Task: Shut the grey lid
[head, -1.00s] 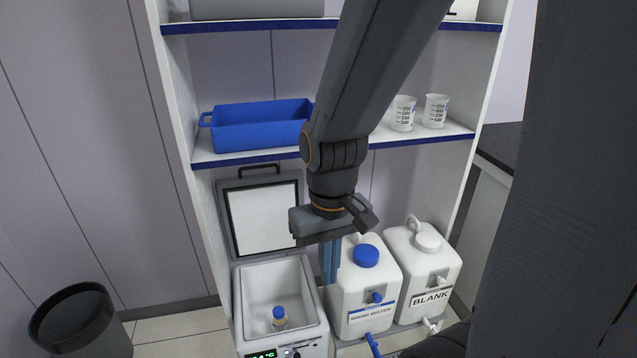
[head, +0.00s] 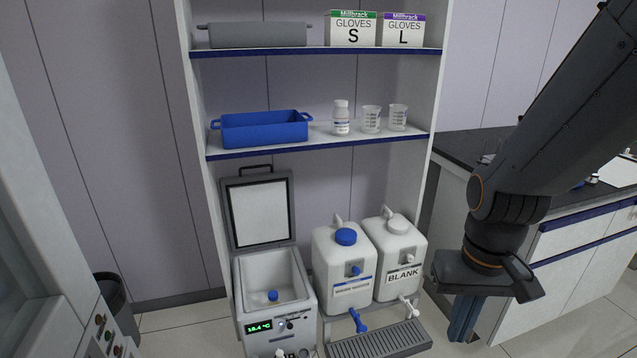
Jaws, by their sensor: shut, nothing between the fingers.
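The grey lid (head: 259,212) stands open and upright at the back of the white cooling box (head: 240,291). It has a white inner panel and a dark handle on its top edge. The box is open and a blue-capped vial (head: 273,296) sits inside it. The box front has a green display. My gripper (head: 461,330) is at the right, well apart from the lid and box, pointing down with its blue fingers together and nothing between them.
Two white canisters (head: 345,268), one labelled BLANK, stand right of the box behind a drip tray (head: 380,341). Shelves above hold a blue tray (head: 262,128), cups and glove boxes. A bench (head: 580,230) is at right, a dark bin (head: 113,291) at left.

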